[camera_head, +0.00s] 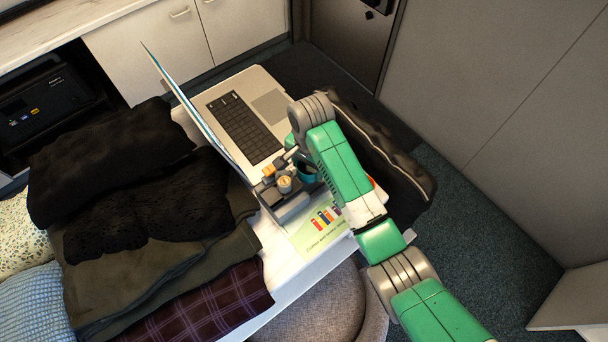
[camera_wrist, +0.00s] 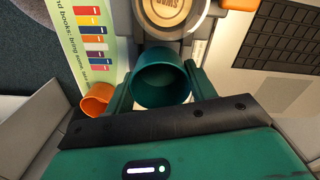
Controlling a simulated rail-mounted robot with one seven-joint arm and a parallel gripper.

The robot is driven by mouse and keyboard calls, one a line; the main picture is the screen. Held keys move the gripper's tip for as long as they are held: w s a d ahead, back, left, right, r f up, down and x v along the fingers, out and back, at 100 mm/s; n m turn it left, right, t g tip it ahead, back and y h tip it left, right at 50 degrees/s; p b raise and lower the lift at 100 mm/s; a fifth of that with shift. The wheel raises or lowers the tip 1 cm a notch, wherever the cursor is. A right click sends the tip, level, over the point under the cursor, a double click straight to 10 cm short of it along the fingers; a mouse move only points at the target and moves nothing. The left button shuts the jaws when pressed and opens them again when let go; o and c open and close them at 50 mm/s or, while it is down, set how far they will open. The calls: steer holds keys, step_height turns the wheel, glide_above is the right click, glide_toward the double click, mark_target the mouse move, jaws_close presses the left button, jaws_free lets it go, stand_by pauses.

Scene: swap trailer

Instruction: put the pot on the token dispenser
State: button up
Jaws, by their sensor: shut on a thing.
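The pot is a small teal cup-like vessel (camera_wrist: 162,84), seen in the wrist view from above its open, empty mouth. My gripper (camera_wrist: 160,92) is shut on it, with one green finger on each side. In the head view the pot (camera_head: 308,173) shows beside my green and grey arm, which partly hides it. The token dispenser (camera_wrist: 174,14) has a round wooden top with lettering inside a pale rim, cut by the upper edge of the wrist view. It also shows in the head view (camera_head: 285,184), just left of the pot. The pot appears apart from its top.
An open laptop (camera_head: 245,122) stands behind the dispenser. A colourful printed sheet (camera_head: 318,228) lies at the table's front. A small orange cup (camera_wrist: 97,98) is left of the pot in the wrist view. Folded clothes (camera_head: 150,230) fill the left; a grey stool (camera_head: 320,312) stands in front.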

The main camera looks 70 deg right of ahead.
mark_target(308, 173)
steer(key=shift+f, duration=2.4)
steer(key=shift+f, duration=0.1)
steer(key=o, duration=1)
step_height(308, 173, up, 12)
steer(key=shift+r, duration=0.15)
